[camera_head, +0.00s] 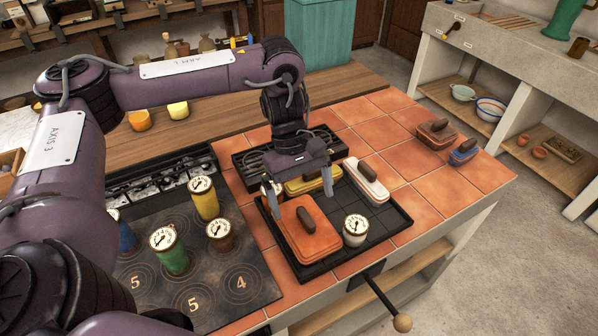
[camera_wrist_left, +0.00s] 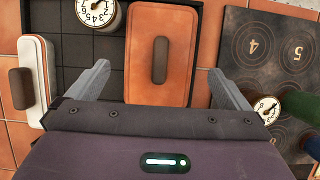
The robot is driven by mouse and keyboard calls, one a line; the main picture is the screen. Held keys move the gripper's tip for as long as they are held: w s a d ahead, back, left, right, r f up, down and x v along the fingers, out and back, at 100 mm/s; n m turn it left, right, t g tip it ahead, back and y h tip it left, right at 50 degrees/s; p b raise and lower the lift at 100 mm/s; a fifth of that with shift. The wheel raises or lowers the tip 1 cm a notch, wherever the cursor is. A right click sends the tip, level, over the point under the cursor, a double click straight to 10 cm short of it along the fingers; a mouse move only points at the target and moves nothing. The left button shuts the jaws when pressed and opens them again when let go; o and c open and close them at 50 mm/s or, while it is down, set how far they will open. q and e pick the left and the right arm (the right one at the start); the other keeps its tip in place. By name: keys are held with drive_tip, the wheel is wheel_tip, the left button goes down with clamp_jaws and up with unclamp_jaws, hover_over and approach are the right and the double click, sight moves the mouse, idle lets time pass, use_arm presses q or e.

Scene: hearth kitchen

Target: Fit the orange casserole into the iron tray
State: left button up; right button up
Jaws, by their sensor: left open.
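The orange casserole (camera_head: 312,245), a rectangular dish with a dark handle on its lid, sits at the left front part of the black iron tray (camera_head: 385,222). It looks to be within the rim; I cannot tell if it rests fully flat. My left gripper (camera_head: 300,190) is open above the far end of the casserole, fingers apart and empty. In the left wrist view the casserole (camera_wrist_left: 180,62) lies beyond and between the open fingertips (camera_wrist_left: 158,75), and the tray floor (camera_wrist_left: 75,55) shows to its left. My right gripper is not in view.
A white gauge jar (camera_head: 355,237) stands in the tray beside the casserole. A yellow dish (camera_head: 300,187) is behind it, partly hidden by my gripper. A white dish (camera_head: 372,186) lies along the tray's right rim. Gauge jars (camera_head: 205,203) stand on the stove.

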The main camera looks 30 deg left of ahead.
use_arm(q)
drive_tip(key=p+v, duration=0.1)
drive_tip(key=v, duration=0.3)
drive_tip(key=shift+r, duration=0.1)
idle(0.5)
